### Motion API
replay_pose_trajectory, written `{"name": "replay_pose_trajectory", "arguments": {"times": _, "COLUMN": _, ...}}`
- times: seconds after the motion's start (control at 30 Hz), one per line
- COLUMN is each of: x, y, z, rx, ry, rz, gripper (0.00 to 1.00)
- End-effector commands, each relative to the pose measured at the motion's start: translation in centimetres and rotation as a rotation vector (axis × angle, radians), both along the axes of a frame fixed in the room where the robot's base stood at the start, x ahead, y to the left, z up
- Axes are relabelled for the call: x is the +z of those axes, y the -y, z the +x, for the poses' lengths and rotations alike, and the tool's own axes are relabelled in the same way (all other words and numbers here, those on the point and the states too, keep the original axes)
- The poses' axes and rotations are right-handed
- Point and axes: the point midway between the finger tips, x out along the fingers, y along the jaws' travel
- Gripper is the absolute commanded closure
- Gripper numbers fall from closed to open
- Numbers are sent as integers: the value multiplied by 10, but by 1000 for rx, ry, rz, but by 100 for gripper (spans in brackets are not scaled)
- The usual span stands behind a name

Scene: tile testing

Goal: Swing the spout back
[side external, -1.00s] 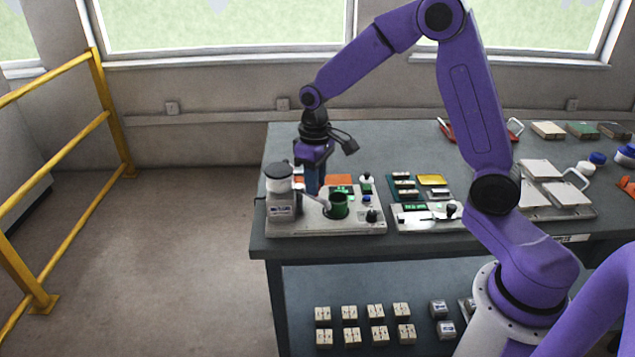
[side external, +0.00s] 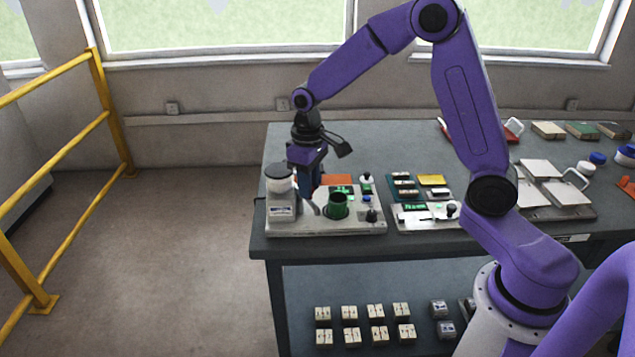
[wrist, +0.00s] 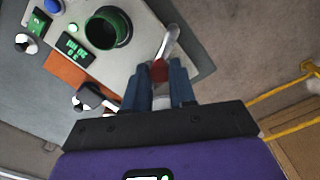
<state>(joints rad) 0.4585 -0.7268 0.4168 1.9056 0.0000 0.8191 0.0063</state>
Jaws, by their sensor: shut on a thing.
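The spout (wrist: 171,41) is a pale grey arm with a red part (wrist: 159,71) at its near end. My gripper (wrist: 160,78) is shut on that red part, with a blue finger on each side. The spout's grey end (side external: 316,209) shows just left of the cup there. In the wrist view the spout lies beside the cup (wrist: 106,29), apart from its rim. The fingers partly hide the spout in the side view.
The grey base (side external: 355,223) also carries a green display (side external: 343,190), knobs and an orange plate (side external: 338,179). A second instrument (side external: 424,214) stands to its right. The table's front left edge is close by. A yellow railing (side external: 100,110) stands further left.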

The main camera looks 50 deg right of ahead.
Motion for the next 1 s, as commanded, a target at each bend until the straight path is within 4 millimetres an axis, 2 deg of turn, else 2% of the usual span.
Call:
{"name": "replay_pose_trajectory", "arguments": {"times": 0.2, "x": 0, "y": -9, "z": 4, "rx": 3, "ry": 1, "rz": 1, "gripper": 97}}
{"name": "replay_pose_trajectory", "arguments": {"times": 0.67, "x": 0, "y": -12, "z": 5, "rx": 3, "ry": 1, "rz": 1, "gripper": 97}}
{"name": "replay_pose_trajectory", "arguments": {"times": 1.0, "x": 0, "y": -21, "z": 13, "rx": 2, "ry": 2, "rz": 1, "gripper": 97}}
